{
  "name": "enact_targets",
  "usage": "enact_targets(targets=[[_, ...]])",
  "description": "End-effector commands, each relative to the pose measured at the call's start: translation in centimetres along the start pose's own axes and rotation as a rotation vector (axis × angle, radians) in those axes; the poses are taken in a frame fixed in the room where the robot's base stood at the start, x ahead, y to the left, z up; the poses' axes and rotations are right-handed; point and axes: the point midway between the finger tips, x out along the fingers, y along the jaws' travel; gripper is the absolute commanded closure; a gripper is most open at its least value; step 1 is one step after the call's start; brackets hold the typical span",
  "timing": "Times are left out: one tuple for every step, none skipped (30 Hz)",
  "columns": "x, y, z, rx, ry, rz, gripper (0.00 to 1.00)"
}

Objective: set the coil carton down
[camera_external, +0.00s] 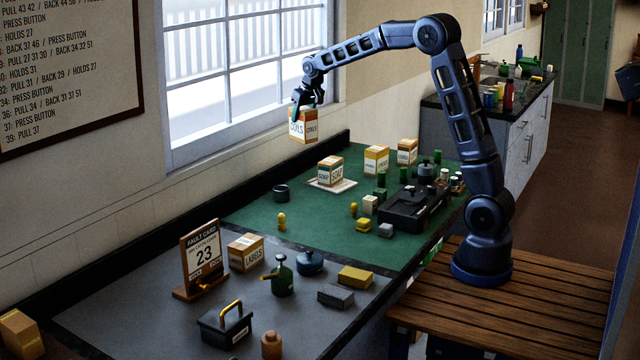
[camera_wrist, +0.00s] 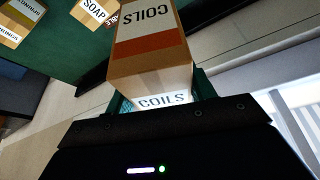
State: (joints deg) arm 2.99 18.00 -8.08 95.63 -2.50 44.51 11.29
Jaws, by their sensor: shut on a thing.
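The coil carton (camera_external: 303,127) is a small tan box with an orange band and a white label reading COILS. My gripper (camera_external: 308,98) is shut on its upper part and holds it in the air in front of the window, above the back edge of the green bench top. In the wrist view the coil carton (camera_wrist: 152,50) fills the top middle, between the green fingers of my gripper (camera_wrist: 160,100). The carton hangs roughly upright and touches nothing below.
A black device (camera_external: 412,208) and small bottles crowd the right. Open green lies between.

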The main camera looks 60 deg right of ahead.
Motion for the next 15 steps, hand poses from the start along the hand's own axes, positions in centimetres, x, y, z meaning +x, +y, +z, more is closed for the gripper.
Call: enact_targets(targets=[[-0.1,-2.4,0.2,-0.032,0.001,-0.014,0.83],[-0.2,-3.7,0.3,-0.049,0.002,-0.022,0.83],[-0.3,-5.3,0.5,-0.073,0.002,-0.032,0.83],[-0.4,-6.5,0.7,-0.09,0.002,-0.04,0.83],[-0.5,-7.8,0.9,-0.108,0.002,-0.047,0.83],[-0.7,-9.5,1.2,-0.131,0.002,-0.058,0.83],[-0.8,-10.8,1.5,-0.149,0.003,-0.066,0.83],[-0.9,-12.0,1.7,-0.165,0.003,-0.073,0.83],[-1.1,-13.5,2.0,-0.186,0.003,-0.082,0.83],[-1.2,-14.6,2.3,-0.202,0.003,-0.089,0.83],[-1.3,-15.6,2.6,-0.216,0.003,-0.096,0.83],[-1.5,-17.0,3.0,-0.235,0.003,-0.104,0.83],[-1.6,-17.9,3.2,-0.247,0.003,-0.11,0.83],[-1.7,-18.7,3.5,-0.259,0.003,-0.115,0.83],[-1.8,-19.7,3.8,-0.273,0.003,-0.121,0.83]])
